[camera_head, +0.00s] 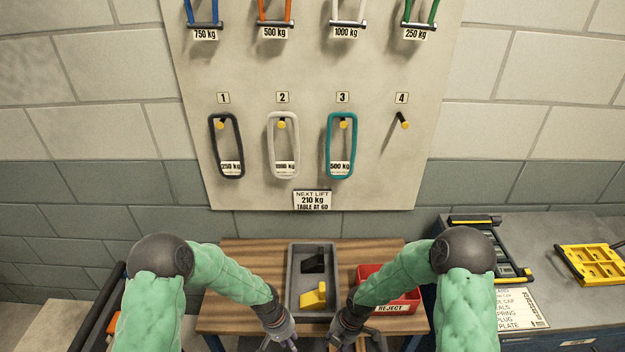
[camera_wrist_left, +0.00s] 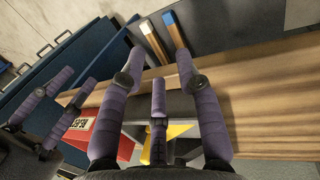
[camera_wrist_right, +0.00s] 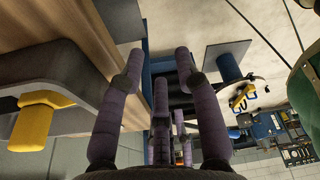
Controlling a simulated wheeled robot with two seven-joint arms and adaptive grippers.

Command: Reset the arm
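My left gripper (camera_head: 279,338) is low at the table's front edge in the head view, beside the grey tray. In the left wrist view its purple fingers (camera_wrist_left: 158,68) are spread apart with nothing between them. My right gripper (camera_head: 357,341) is at the front edge too, right of the tray. In the right wrist view its purple fingers (camera_wrist_right: 159,68) are apart and empty. Both green arms reach down toward the table in the head view, their elbows out to the sides.
The wooden table (camera_head: 240,262) holds a grey tray (camera_head: 293,262) with a black piece (camera_head: 313,262) and a yellow piece (camera_head: 314,296). A red REJECT bin (camera_head: 410,299) is beside it. Slings hang on the wall board (camera_head: 380,180); peg 4 (camera_head: 403,122) is bare. A workbench (camera_head: 545,245) stands right.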

